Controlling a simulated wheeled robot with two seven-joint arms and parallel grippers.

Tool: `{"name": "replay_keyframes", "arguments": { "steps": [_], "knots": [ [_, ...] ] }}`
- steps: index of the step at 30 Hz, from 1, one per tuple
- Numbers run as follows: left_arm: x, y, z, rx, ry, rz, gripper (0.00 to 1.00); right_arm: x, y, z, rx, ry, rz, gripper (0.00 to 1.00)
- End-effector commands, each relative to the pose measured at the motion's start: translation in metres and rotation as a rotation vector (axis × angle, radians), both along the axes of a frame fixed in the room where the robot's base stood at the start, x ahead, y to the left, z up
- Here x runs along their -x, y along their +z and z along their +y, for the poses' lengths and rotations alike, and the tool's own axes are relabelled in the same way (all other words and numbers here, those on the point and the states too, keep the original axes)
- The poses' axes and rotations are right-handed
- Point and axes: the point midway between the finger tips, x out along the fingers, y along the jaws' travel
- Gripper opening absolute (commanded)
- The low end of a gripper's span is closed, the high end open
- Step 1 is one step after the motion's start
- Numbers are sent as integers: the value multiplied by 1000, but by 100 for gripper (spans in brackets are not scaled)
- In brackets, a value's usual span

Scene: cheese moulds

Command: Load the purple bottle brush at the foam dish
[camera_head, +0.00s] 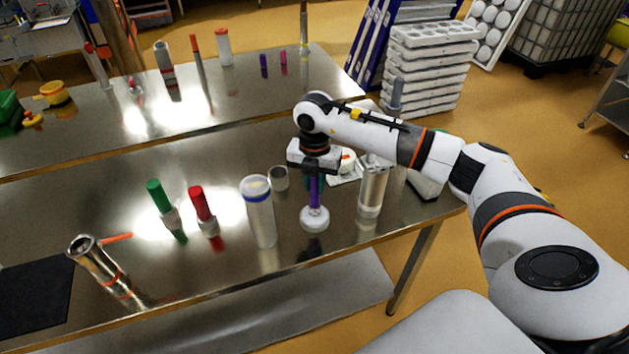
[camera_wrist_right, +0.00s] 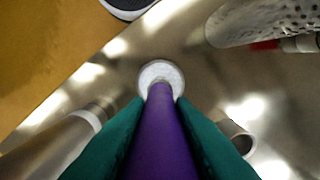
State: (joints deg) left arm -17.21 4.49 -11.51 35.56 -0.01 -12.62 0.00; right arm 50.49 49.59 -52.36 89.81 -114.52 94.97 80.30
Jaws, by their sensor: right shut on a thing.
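The purple bottle brush (camera_head: 315,192) hangs upright, head down, below my right gripper (camera_head: 314,174) near the table's front edge. The gripper's green fingers are shut on its purple handle (camera_wrist_right: 160,140) in the right wrist view. At the brush's lower end is a white round piece (camera_head: 314,220), which I take for the foam dish; it also shows as a pale disc in the right wrist view (camera_wrist_right: 160,72). I cannot tell whether the brush head touches it or sits inside it. My left gripper is not in view.
A clear cylinder with a blue band (camera_head: 260,215) stands just left of the brush. A perforated metal cylinder (camera_head: 372,190) stands right. A small grey cup (camera_head: 279,178) is behind. Red (camera_head: 201,203) and green (camera_head: 158,196) brushes and a steel tube (camera_head: 95,258) stand farther left.

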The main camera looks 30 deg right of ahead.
Motion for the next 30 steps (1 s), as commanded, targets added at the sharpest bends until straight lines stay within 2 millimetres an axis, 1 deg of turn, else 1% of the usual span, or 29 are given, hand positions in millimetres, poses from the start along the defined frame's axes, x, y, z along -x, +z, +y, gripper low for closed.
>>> {"name": "replay_keyframes", "arguments": {
  "steps": [15,30],
  "knots": [
    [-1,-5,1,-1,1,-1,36,0,-7,0,0,0,0,0],
    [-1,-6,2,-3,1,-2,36,0,-8,0,0,0,0,0]
  ]
}}
